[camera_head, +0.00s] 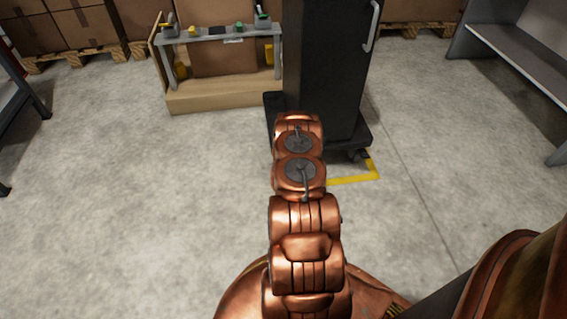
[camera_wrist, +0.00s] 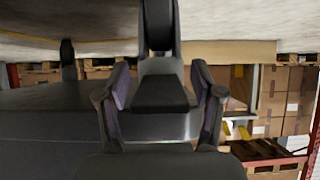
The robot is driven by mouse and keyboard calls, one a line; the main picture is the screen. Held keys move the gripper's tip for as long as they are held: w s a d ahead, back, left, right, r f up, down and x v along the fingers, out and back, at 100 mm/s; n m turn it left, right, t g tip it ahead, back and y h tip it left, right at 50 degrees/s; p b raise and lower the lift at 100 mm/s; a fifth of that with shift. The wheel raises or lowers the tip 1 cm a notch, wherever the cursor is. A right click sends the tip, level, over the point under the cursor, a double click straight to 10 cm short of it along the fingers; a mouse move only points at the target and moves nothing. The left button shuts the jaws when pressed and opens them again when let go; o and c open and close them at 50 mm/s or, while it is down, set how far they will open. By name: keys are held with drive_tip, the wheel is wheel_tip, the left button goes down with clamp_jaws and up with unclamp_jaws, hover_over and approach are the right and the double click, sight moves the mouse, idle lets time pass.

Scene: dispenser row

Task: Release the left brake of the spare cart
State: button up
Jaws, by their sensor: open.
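The spare cart appears to be the tall black cart (camera_head: 322,65) with a grey handle, on a low wheeled base. A right front caster (camera_head: 358,155) shows under the base. My arm hides the base's left front corner and my gripper in the head view. The wrist view looks upside down. There my gripper (camera_wrist: 161,82) is open, with a finger on each side of a dark wedge-shaped pedal (camera_wrist: 160,93), apparently the left brake, beside a caster wheel (camera_wrist: 160,25). I cannot tell whether the fingers touch it. The cart's dark base (camera_wrist: 50,112) fills the left.
A yellow floor mark (camera_head: 352,180) lies at the cart's front right. A low wooden stand with a grey shelf (camera_head: 215,34) is behind left. A grey bench (camera_head: 520,60) stands at right. Boxes on pallets (camera_head: 75,30) line the back.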

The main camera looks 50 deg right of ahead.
drive_tip(key=v, duration=1.2)
idle(0.7)
